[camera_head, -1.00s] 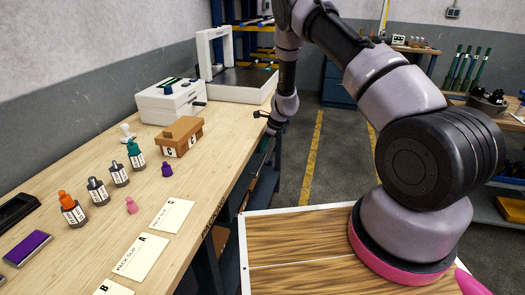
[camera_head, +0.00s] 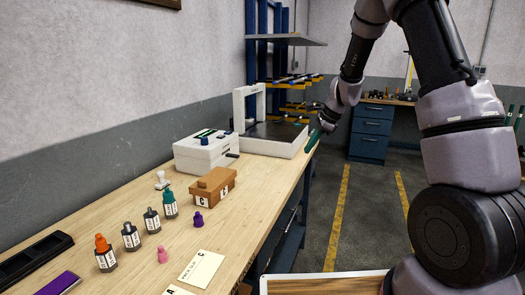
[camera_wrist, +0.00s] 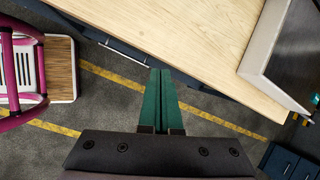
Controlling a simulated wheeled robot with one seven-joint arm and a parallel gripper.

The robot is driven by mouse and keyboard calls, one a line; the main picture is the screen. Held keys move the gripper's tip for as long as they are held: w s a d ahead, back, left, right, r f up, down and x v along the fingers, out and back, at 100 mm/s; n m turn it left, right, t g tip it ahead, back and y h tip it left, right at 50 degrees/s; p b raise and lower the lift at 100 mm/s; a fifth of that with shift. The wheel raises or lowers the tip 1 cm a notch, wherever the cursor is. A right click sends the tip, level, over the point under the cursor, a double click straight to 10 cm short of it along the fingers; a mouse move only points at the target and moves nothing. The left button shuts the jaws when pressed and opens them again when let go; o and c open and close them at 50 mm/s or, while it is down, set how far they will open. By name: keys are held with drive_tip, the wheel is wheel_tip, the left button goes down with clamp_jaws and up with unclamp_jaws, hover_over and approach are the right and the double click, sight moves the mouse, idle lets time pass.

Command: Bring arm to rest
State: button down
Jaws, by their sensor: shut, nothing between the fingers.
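My gripper (camera_head: 313,140) hangs at the far right end of the workbench (camera_head: 110,255), near its front edge, in the head view. In the wrist view its two green fingers (camera_wrist: 160,97) lie together, shut and empty. Below them in that view are the grey floor and the bench edge. My arm runs up out of the head view and comes down on the right. Whether the fingertips touch anything is not clear, but no object is seen at them.
On the bench stand a white box (camera_head: 205,152), a white framed machine (camera_head: 275,138), a brown block (camera_head: 214,187), several labelled bottles (camera_head: 131,237) and paper slips (camera_head: 202,268). A blue drawer cabinet (camera_head: 371,133) stands behind. The floor with yellow lines (camera_head: 337,220) is open.

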drive_tip(key=s+d+r+n+t, duration=0.25)
drive_tip(key=s+r+n, duration=0.55)
drive_tip(key=s+r, duration=0.95)
drive_tip(key=s+d+r+n+t+h, duration=0.1)
drive_tip(key=s+d+r+n, duration=0.1)
drive_tip(key=s, duration=0.5)
drive_tip(key=s+d+r+n+t+h, duration=0.1)
drive_tip(key=s+d+r+n, duration=0.1)
drive_tip(key=s, duration=0.5)
drive_tip(key=shift+s+d+r+n+h, duration=0.2)
drive_tip(key=shift+s+r+n+h, duration=0.1)
drive_tip(key=shift+r+n, duration=0.55)
